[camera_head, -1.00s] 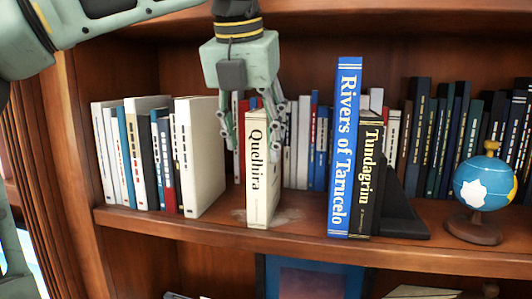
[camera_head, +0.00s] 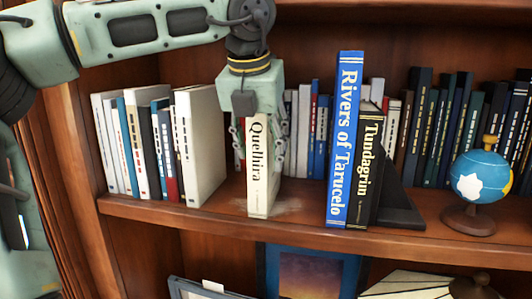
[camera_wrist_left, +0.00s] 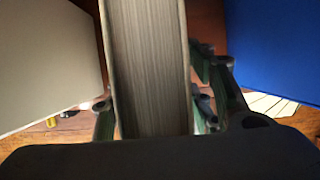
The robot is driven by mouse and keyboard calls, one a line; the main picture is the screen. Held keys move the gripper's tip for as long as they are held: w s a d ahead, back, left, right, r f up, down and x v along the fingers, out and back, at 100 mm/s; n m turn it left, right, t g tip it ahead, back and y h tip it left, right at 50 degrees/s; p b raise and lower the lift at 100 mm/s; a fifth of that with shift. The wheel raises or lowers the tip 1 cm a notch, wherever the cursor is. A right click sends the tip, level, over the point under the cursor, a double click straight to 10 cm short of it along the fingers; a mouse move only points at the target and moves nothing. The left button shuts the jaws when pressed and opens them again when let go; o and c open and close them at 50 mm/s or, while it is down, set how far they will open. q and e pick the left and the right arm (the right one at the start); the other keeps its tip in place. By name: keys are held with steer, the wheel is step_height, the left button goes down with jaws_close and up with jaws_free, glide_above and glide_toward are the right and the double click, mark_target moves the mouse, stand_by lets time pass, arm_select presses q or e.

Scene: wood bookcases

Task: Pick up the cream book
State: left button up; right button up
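The cream book (camera_head: 259,165), with "Quelhira" on its spine, stands upright on the shelf between a white book and the blue book "Rivers of Tarucelo" (camera_head: 345,140). My left gripper (camera_head: 260,155) is over it from above, with one finger on each side. In the left wrist view the cream book's page edge (camera_wrist_left: 147,65) runs between the fingers (camera_wrist_left: 155,115), which are very close to both covers. I cannot tell whether they press on it. The book's top is hidden behind the gripper in the head view. My right gripper is not in view.
A row of books with a thick white one (camera_head: 203,145) stands to the left. The black book "Tundagrim" (camera_head: 366,170), a black bookend (camera_head: 402,208) and a globe (camera_head: 481,180) stand to the right. More books line the back. The shelf's front edge (camera_head: 300,232) is clear.

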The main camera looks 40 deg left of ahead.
arm_select(q)
jaws_close()
steer(key=shift+r, duration=0.1)
stand_by(0.4)
steer(key=shift+a, duration=0.15)
stand_by(0.4)
